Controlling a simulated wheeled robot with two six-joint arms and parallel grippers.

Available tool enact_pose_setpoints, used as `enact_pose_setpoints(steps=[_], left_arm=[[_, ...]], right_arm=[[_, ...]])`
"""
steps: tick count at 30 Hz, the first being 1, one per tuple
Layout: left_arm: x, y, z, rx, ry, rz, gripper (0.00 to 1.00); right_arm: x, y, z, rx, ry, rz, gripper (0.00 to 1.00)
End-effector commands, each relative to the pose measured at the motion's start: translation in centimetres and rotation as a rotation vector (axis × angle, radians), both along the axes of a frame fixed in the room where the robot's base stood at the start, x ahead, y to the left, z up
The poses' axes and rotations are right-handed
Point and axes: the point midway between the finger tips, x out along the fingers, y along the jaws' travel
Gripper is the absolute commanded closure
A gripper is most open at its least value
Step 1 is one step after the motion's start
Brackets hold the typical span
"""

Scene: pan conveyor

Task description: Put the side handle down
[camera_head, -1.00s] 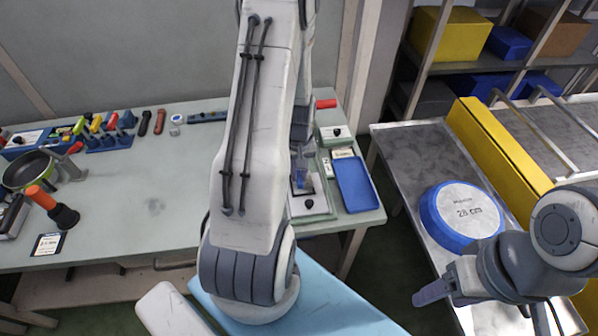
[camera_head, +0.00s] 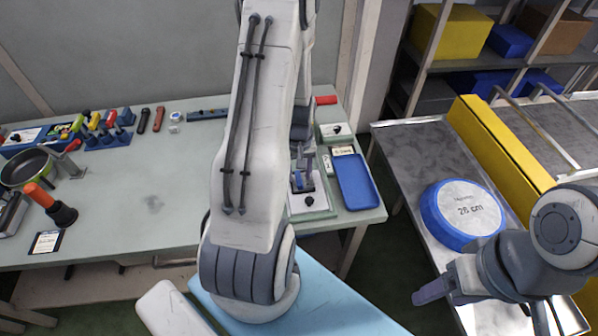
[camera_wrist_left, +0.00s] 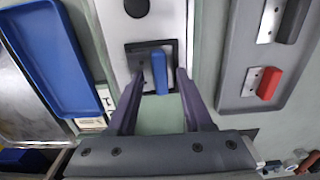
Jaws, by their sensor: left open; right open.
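The side handle (camera_wrist_left: 160,70) is a small blue bar in a dark square recess of a pale metal fixture (camera_wrist_left: 115,30). In the head view the blue handle (camera_head: 298,180) shows small on the fixture, partly hidden by my arm. My left gripper (camera_wrist_left: 161,76) is open, with one dark finger on each side of the handle; I cannot tell whether either finger touches it. It also shows in the head view above the fixture (camera_head: 303,165). My right gripper (camera_head: 486,306) is open and empty at the lower right, near the conveyor's front end.
A blue tray (camera_head: 356,182) lies right of the fixture. A round blue-rimmed piece marked 26 cm (camera_head: 462,211) sits on the metal conveyor beside a yellow guard (camera_head: 500,145). A pan (camera_head: 25,168) and several tools stand on the bench's left. The bench middle is clear.

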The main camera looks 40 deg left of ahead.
Motion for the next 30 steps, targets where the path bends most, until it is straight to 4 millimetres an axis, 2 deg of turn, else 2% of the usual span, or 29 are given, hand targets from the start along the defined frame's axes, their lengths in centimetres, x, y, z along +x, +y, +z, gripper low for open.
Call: enact_pose_setpoints(steps=[6,8,15,21,25,30], left_arm=[[0.0,0.0,1.9,0.001,-0.002,0.000,0.49],[0.1,0.1,2.5,0.003,-0.005,0.000,0.49],[0.2,0.1,7.8,0.004,-0.007,0.000,0.49],[0.1,0.0,11.5,0.002,-0.004,0.000,0.49],[0.1,0.0,12.8,0.002,-0.003,0.000,0.49],[0.0,0.0,13.3,0.000,0.000,0.000,0.49]], right_arm=[[0.0,0.0,1.2,0.000,0.000,0.000,0.36],[0.0,0.0,0.6,0.000,0.000,0.000,0.36],[0.0,0.0,-0.1,0.000,0.000,0.000,0.36],[0.0,0.0,-0.4,0.000,0.000,0.000,0.36],[0.0,0.0,-0.5,0.000,0.000,0.000,0.36],[0.0,0.0,-0.5,0.000,0.000,0.000,0.36]])
